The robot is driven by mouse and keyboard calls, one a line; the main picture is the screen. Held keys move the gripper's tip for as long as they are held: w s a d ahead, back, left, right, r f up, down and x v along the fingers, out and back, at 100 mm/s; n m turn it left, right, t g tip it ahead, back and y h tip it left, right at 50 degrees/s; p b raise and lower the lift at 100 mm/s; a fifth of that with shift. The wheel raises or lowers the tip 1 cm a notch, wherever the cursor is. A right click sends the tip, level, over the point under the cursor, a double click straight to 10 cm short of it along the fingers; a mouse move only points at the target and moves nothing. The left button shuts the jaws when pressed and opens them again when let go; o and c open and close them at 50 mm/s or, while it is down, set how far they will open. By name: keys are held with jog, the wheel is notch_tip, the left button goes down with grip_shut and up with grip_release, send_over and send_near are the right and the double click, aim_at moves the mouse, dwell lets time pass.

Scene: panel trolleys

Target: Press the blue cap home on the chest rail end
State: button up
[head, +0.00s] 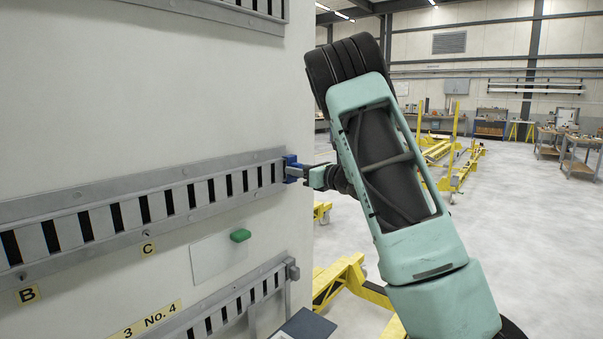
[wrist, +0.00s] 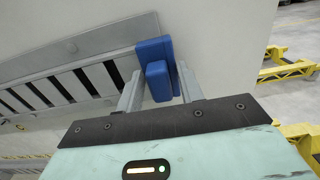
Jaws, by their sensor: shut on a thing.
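The blue cap (head: 291,163) is at the right end of the chest rail (head: 130,205), the slotted grey rail at mid height on the pale panel. My gripper (head: 299,173) reaches it from the right and is shut on it. In the wrist view, the blue cap (wrist: 155,48) has a broad part against the end of the rail (wrist: 75,60) and a block between the two fingers of my gripper (wrist: 161,88). The cap meets or overlaps the rail end; I cannot tell how deep it sits.
A lower rail (head: 225,305) ends in a grey cap (head: 292,270). A green piece (head: 240,235) sits on the panel between the rails. Yellow trolley frames (head: 350,278) stand beyond the panel's right edge. Open grey floor (head: 540,240) lies to the right.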

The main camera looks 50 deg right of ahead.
jog(key=shift+w, duration=0.45)
jog(key=o, duration=1.1)
jog(key=shift+s+b, duration=0.15)
jog(key=shift+b, duration=0.15)
jog(key=s+b, duration=0.1)
jog(key=s, duration=0.1)
jog(key=s+b, duration=0.2)
jog(key=s, duration=0.1)
jog(key=s+b, duration=0.1)
jog(key=s, duration=0.1)
jog(key=shift+s+d+b, duration=0.25)
jog(key=shift+s+b, duration=0.05)
jog(key=shift+s, duration=0.1)
